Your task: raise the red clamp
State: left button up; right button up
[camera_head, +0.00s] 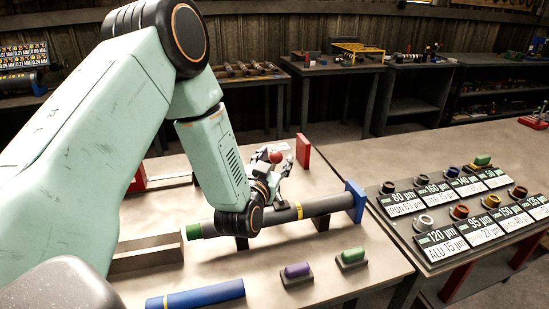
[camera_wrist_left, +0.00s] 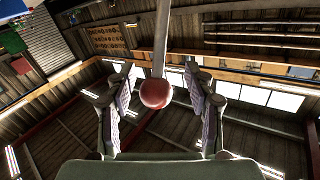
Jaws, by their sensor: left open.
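A round red knob (camera_head: 276,157) shows just beyond the fingers of my left gripper (camera_head: 272,175) in the head view. In the left wrist view the red knob (camera_wrist_left: 155,93) sits on a pale rod, between the two open fingers of my left gripper (camera_wrist_left: 158,98). A gap shows on each side of the knob, so the fingers look clear of it. The rest of the clamp is mostly hidden behind my left gripper and forearm. My right gripper is not in view.
A dark shaft (camera_head: 318,206) with a green end and a blue end plate (camera_head: 355,201) lies just in front of my gripper. A red upright plate (camera_head: 303,151) stands behind. A blue cylinder (camera_head: 196,296) and purple and green pieces lie at the front.

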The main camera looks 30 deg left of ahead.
pick_arm(q)
jog(key=shift+w+d+r, duration=0.1)
jog(key=shift+w+d, duration=0.05)
jog(key=shift+d, duration=0.05)
jog(key=shift+s+d+r, duration=0.3)
jog(key=shift+d+r, duration=0.05)
jog(key=shift+d, duration=0.05)
jog(key=shift+a, duration=0.25)
jog(key=shift+c, duration=0.9)
jog(key=shift+w+a+f, duration=0.25)
jog(key=shift+f, duration=0.1)
jog(key=c, duration=0.3)
jog(key=shift+d+r, duration=0.1)
jog(key=shift+d, duration=0.15)
jog(key=c, duration=0.3)
jog(key=shift+s+a, duration=0.1)
grip_shut()
jog(key=shift+r, duration=0.1)
